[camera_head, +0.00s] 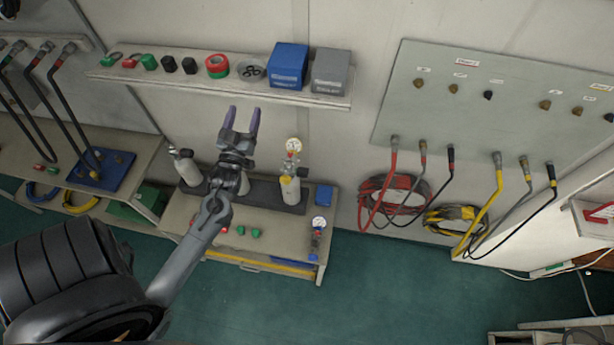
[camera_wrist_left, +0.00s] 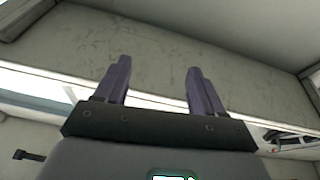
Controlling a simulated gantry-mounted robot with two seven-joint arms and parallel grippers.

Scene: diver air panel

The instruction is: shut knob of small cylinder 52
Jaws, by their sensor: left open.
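Small pale cylinders stand in a dark rack (camera_head: 262,194) on the low bench in the head view. The left cylinder (camera_head: 187,167) has a dark valve on top. The right cylinder (camera_head: 290,190) carries a round gauge (camera_head: 293,145). Another cylinder is mostly hidden behind my left arm. I cannot read any number, so I cannot tell which is cylinder 52 or make out its knob. My left gripper (camera_head: 243,112) is open and empty, its fingers pointing up towards the wall shelf. The left wrist view shows nothing between the spread fingers (camera_wrist_left: 157,70). My right gripper is not in view.
A wall shelf (camera_head: 200,86) above the bench holds tape rolls, a blue box (camera_head: 288,66) and a grey box (camera_head: 330,72). A panel (camera_head: 500,85) with hoses hangs at right. A gauge device (camera_head: 318,235) stands at the bench's right end. The green floor in front is open.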

